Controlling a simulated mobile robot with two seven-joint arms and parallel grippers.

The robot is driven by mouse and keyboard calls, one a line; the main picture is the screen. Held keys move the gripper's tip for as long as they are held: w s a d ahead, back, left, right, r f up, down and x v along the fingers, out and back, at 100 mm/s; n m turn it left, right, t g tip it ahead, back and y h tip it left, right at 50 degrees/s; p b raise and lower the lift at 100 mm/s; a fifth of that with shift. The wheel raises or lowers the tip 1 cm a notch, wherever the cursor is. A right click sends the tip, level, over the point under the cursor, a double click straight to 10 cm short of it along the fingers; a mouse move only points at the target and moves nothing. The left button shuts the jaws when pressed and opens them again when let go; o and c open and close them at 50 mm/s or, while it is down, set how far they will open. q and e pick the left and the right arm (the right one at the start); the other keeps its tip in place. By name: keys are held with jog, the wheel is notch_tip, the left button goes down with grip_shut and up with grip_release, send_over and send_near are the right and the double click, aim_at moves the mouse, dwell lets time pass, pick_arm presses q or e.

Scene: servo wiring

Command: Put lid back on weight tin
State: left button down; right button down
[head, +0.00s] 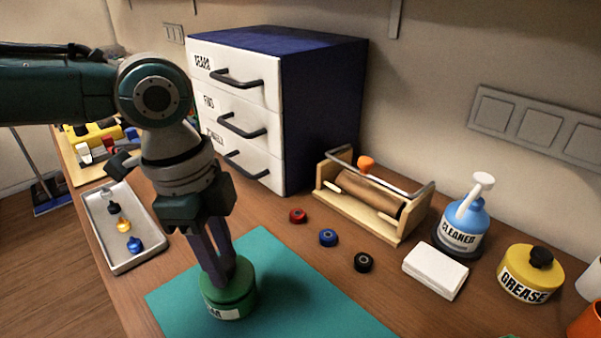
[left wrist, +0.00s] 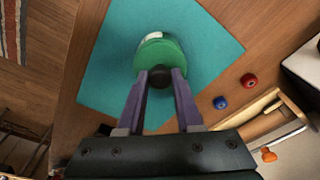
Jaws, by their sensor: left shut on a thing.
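A round green tin (head: 230,304) with a white label stands upright on the teal mat. Its green lid (left wrist: 166,52) has a dark knob (left wrist: 160,76). My left gripper (head: 229,272) points down from above, and its purple fingers are shut on the knob. In the left wrist view, the knob sits between the two fingertips (left wrist: 159,75). The lid is at the top of the tin and looks level with it. I cannot tell whether it is fully seated or slightly raised. My right gripper is in neither view.
The teal mat (head: 300,290) is otherwise clear. Red, blue and black rings (head: 363,262) lie behind it, with a white block (head: 435,271), cleaner bottle (head: 464,217) and grease tin (head: 530,272) to the right. A metal tray (head: 108,246) lies left. A drawer cabinet (head: 325,110) stands behind.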

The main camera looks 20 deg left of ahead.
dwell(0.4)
pick_arm(q)
grip_release()
dwell(0.6)
notch_tip(320, 180, up, 7)
jog(key=p, duration=0.7)
jog(key=shift+p, duration=0.4)
jog(key=shift+c, duration=0.3)
grip_shut()
dwell(0.5)
